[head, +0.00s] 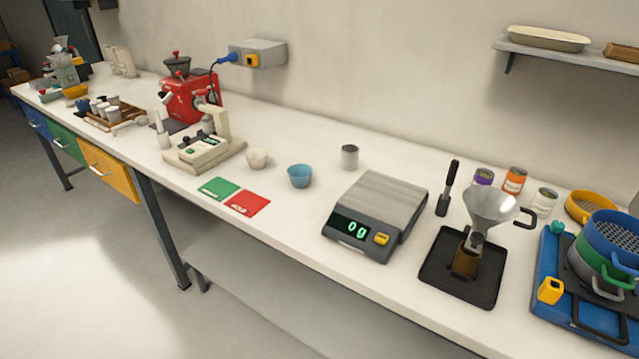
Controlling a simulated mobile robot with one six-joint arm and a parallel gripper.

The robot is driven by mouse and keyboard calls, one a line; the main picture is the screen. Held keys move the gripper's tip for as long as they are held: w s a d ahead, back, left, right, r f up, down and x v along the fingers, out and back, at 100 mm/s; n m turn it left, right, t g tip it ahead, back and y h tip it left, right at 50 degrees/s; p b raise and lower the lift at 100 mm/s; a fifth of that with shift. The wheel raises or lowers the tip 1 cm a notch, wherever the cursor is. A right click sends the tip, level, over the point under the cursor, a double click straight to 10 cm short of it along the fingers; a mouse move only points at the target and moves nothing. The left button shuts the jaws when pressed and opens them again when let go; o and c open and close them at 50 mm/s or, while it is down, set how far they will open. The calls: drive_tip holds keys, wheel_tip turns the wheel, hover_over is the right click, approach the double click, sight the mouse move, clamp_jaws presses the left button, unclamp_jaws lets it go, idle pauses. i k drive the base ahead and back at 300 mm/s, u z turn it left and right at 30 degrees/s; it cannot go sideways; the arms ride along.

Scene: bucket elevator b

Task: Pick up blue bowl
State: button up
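A small blue bowl (300,176) stands upright on the white bench in the head view, near the middle. It sits between a small cream cup (257,158) on its left and a grey metal can (349,157) on its right. The inside of the bowl looks empty, though it is small in the picture. My gripper does not show in this view.
A scale (377,214) reading 0 g stands right of the bowl. Green (219,188) and red (248,203) cards lie in front. A beige device (203,150) and red machine (190,97) stand to the left. A funnel (489,212) stands farther right.

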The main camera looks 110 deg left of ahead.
sight(300, 174)
drive_tip(key=u, duration=0.15)
drive_tip(key=i, duration=0.25)
drive_tip(key=u, duration=0.35)
drive_tip(key=k, duration=0.2)
drive_tip(key=u, duration=2.9)
drive_tip(key=k, duration=0.25)
drive_tip(key=u, duration=1.6)
